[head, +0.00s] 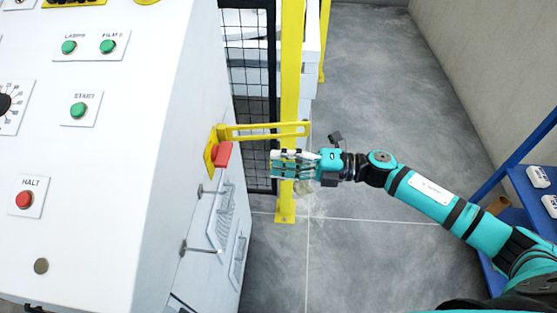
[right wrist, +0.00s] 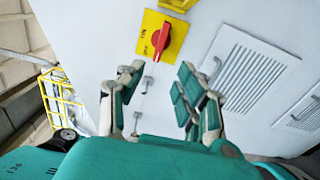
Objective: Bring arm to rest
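My right arm (head: 425,193) reaches in from the lower right in the head view. Its teal gripper (head: 278,163) is in front of the white cabinet's side, just right of a red rotary switch (head: 222,154) on a yellow plate (head: 209,152). In the right wrist view the gripper's fingers (right wrist: 158,95) are spread apart with nothing between them. The red switch (right wrist: 160,40) shows beyond the fingertips on its yellow plate (right wrist: 150,22), apart from them. My left gripper is not in view.
The white control cabinet (head: 120,190) fills the left, with green buttons and a red HALT button (head: 24,199). A yellow post (head: 291,60) and black mesh fence (head: 250,70) stand behind. A blue shelf (head: 510,165) is at the right. Grey floor (head: 385,80) lies open between.

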